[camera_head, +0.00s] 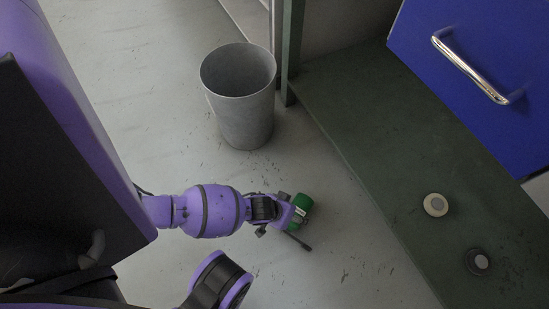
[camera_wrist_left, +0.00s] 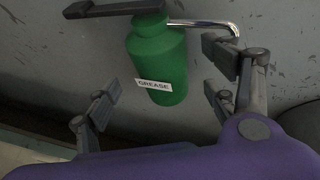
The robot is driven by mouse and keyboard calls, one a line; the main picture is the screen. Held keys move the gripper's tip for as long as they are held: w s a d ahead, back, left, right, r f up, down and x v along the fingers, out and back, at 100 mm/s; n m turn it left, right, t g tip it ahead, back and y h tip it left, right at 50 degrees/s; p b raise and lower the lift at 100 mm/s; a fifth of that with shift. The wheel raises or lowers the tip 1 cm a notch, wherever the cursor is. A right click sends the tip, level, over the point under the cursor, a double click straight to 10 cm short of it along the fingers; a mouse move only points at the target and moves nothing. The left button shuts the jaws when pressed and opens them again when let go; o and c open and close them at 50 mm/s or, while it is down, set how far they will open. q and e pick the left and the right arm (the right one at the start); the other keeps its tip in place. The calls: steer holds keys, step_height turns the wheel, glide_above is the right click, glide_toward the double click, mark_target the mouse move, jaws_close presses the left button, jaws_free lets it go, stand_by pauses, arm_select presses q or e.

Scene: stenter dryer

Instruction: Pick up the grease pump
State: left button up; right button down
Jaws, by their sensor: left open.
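The grease pump (camera_head: 304,203) is a green bottle on or just above the grey floor, right of the bin; the gripper partly hides it in the head view. In the left wrist view the grease pump (camera_wrist_left: 160,57) shows a white GREASE label, a dark lever at the top and a bent metal spout to the right. My left gripper (camera_head: 287,214) is right at the pump. In the left wrist view the open fingers of my left gripper (camera_wrist_left: 160,97) stand on both sides of the bottle, with visible gaps. I cannot tell whether any finger touches it. My right gripper is not in view.
A grey bin (camera_head: 240,105) stands on the floor above my left forearm. A dark green ledge (camera_head: 370,140) runs along the right, with two round knobs, one cream (camera_head: 435,205) and one dark (camera_head: 478,262). Above it is a blue panel (camera_head: 490,45) with a metal handle.

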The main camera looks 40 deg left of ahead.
mark_target(296, 213)
arm_select(q)
steer(key=b+x, duration=0.2)
steer(key=x, duration=0.2)
steer(key=shift+f, duration=0.1)
steer(key=shift+w+f+b, duration=0.15)
steer(key=shift+b, duration=0.15)
steer(key=shift+d, duration=0.1)
steer(key=c, duration=1.8)
steer(key=shift+r, duration=0.25)
